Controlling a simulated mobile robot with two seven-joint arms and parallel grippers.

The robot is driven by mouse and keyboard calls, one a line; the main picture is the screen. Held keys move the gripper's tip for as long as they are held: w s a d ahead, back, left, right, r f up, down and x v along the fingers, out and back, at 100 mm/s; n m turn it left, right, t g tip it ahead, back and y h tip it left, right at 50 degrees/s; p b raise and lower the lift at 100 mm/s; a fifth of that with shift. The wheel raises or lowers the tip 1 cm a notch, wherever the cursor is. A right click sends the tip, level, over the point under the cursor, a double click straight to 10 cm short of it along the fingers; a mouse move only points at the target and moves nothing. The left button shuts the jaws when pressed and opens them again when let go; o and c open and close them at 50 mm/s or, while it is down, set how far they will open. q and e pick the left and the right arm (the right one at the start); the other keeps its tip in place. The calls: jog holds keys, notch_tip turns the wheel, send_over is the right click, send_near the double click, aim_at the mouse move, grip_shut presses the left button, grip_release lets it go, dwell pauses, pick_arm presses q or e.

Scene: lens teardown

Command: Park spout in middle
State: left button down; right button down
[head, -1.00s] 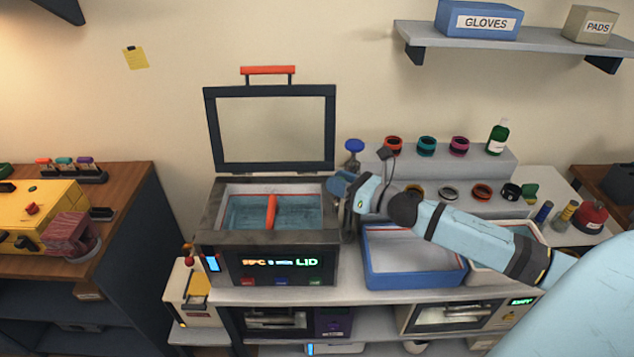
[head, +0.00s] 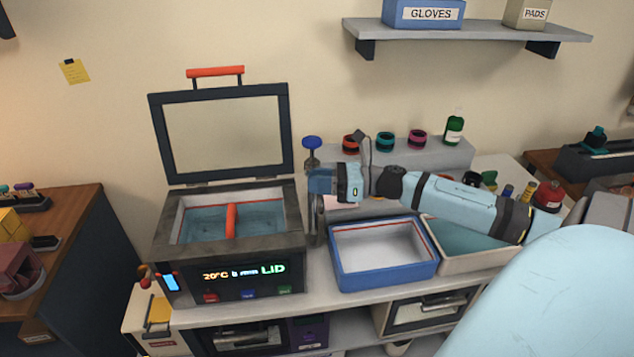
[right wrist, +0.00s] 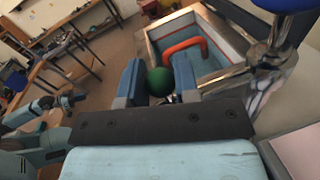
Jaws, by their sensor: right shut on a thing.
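My right gripper (head: 320,181) is beside the chrome tap, just right of the open bath (head: 270,253). In the right wrist view its blue fingers (right wrist: 159,80) are shut on a green ball knob (right wrist: 160,82). The tap has a blue top knob (head: 312,142), and its chrome body (right wrist: 272,65) shows right of the fingers in the wrist view. My gripper hides much of the tap in the head view, so I cannot trace the spout's full shape. An orange bar (head: 231,221) crosses the bath's middle. Part of my left arm (right wrist: 48,104) shows small in the wrist view; its jaws are unclear.
The bath's lid (head: 226,133) stands open behind it. A blue tray (head: 385,278) and a pale tray (head: 470,262) stand to the right, under my right forearm. Coloured rings (head: 385,142) and a green bottle (head: 454,130) stand on the raised step behind.

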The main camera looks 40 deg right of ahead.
jog(key=c, duration=0.9)
grip_release()
jog(key=shift+o, duration=0.2)
jog(key=shift+s+d+f, duration=0.1)
jog(key=shift+s+d, duration=0.25)
jog(key=b+v, duration=0.1)
jog(key=v, duration=1.2)
jog(key=shift+b, duration=0.4)
